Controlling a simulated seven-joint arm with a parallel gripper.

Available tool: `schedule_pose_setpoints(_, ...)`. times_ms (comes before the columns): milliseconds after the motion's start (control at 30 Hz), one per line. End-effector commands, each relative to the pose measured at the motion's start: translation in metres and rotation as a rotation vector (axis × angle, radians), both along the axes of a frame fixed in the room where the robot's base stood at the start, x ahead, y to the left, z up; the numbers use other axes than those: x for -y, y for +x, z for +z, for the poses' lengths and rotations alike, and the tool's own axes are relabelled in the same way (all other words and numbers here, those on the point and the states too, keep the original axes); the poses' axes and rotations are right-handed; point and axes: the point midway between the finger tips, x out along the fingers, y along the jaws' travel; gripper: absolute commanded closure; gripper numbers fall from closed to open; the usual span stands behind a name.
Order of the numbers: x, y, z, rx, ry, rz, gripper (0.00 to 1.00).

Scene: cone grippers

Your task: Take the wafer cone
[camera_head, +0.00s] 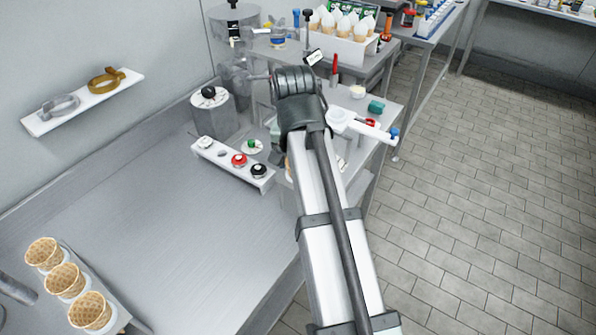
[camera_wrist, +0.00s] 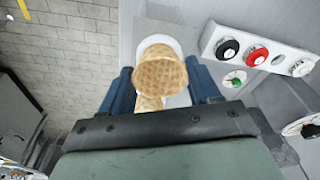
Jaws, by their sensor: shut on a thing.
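In the head view my arm hides the gripper and the held cone.
Several waffle cones (camera_head: 67,280) stand in a holder at the lower left of the head view. A white strip with black and red knobs (camera_head: 238,160) lies beside my arm. A white rack (camera_head: 342,47) of cones is at the back. The left counter (camera_head: 190,230) is mostly clear.

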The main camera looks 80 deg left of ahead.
Motion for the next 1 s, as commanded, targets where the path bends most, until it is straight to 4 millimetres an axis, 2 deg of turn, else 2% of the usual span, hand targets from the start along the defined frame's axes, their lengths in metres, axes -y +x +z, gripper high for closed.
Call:
schedule_pose_setpoints(233, 0.000, 0.000, 0.001, -0.001, 0.000, 0.000, 0.50)
schedule_pose_setpoints(367, -0.001, 0.000, 0.010, -0.001, 0.001, 0.000, 0.50)
schedule_pose_setpoints(800, -0.001, 0.000, 0.078, -0.001, 0.001, 0.000, 0.50)
schedule_pose_setpoints(1000, -0.001, 0.000, 0.096, 0.000, 0.001, 0.000, 0.50)
